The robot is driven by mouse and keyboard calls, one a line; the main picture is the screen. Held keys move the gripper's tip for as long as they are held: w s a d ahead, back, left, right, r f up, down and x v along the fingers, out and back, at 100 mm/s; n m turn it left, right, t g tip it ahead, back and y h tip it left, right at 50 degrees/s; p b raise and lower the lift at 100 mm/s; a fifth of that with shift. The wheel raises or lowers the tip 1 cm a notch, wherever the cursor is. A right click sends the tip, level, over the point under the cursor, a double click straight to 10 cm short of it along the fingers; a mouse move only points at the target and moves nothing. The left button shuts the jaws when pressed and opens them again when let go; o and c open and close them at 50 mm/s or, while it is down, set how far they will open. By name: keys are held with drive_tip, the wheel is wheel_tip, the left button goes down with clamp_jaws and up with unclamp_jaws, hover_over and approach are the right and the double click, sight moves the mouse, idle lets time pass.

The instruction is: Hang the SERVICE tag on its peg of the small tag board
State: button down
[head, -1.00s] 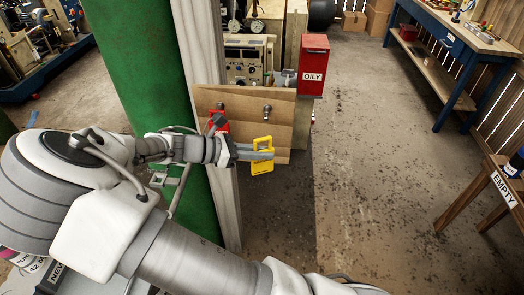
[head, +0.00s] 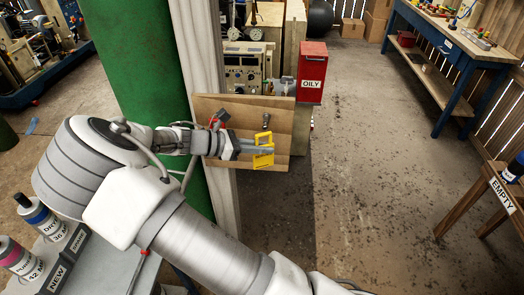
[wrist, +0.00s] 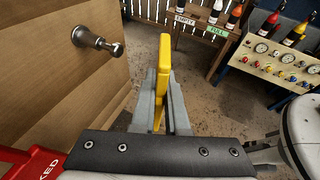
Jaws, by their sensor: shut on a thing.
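My gripper (head: 268,150) is shut on a yellow tag (head: 263,158), taken as the SERVICE tag; no lettering on it can be read. In the wrist view the tag (wrist: 163,70) stands upright and edge-on between the fingers (wrist: 160,100). The wooden tag board (head: 285,110) is behind the gripper. Its bare metal peg (head: 266,120) is just above the tag in the head view. In the wrist view the peg (wrist: 97,41) sticks out left of the tag, apart from it. A red tag (head: 220,114) is at the board's left, partly hidden by my gripper.
The red tag's edge (wrist: 35,165) shows "KED" in the wrist view. A green column (head: 135,60) and a pale post (head: 205,50) stand left of the board. A red OILY bin (head: 312,70) is behind it. The floor (head: 370,200) to the right is clear.

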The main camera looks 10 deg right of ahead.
drive_tip(key=w+d, duration=0.2)
drive_tip(key=w, duration=0.4)
idle(0.6)
drive_tip(key=shift+w+p, duration=0.15)
drive_tip(key=shift+p, duration=0.2)
drive_tip(key=shift+f, duration=0.55)
idle(0.8)
drive_tip(key=c, duration=0.8)
unclamp_jaws()
drive_tip(key=shift+c, duration=0.2)
drive_tip(key=shift+a+r, duration=0.1)
